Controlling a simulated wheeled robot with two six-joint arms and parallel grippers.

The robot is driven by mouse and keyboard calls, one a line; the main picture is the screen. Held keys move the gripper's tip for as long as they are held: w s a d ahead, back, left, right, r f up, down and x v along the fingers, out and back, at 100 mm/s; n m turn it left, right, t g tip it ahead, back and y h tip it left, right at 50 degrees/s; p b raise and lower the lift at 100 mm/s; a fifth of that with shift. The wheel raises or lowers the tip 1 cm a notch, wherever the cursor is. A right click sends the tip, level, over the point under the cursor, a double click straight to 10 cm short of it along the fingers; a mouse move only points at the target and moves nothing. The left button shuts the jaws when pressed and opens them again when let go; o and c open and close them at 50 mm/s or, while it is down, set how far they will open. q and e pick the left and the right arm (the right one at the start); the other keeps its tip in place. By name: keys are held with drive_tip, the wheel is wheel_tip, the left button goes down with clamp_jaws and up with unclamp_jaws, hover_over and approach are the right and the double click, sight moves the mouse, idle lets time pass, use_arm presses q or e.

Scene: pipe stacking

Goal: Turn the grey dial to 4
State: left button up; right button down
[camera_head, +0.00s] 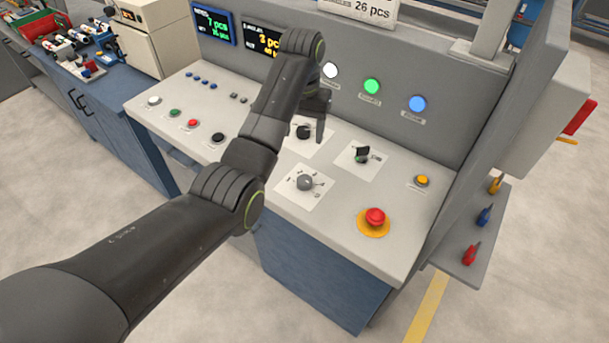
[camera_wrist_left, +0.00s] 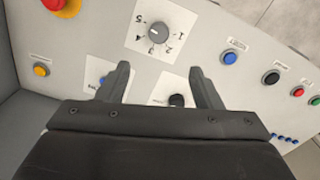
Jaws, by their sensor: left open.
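The grey dial (camera_head: 305,182) sits on a white numbered plate near the front of the console top. In the left wrist view the grey dial (camera_wrist_left: 158,33) is just beyond my fingertips, with numbers around it; I cannot read its setting surely. My left gripper (camera_head: 322,132) hangs over the console behind the dial, beside a black knob (camera_head: 303,132). In the left wrist view my left gripper (camera_wrist_left: 159,70) is open, its two fingers apart with nothing between them. The fingers do not touch the grey dial. My right gripper is not in view.
A dark switch (camera_head: 362,154) on another plate is right of the gripper. A red emergency button (camera_head: 375,216) on a yellow base and a yellow button (camera_head: 421,180) stand to the right. Several small buttons line the left. The upright back panel (camera_head: 400,125) carries lit lamps.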

use_arm(q)
drive_tip(key=b, duration=0.2)
approach(304, 179)
wheel_tip(304, 179, down, 9)
drive_tip(key=shift+f, duration=0.1)
idle(0.3)
drive_tip(key=c, duration=1)
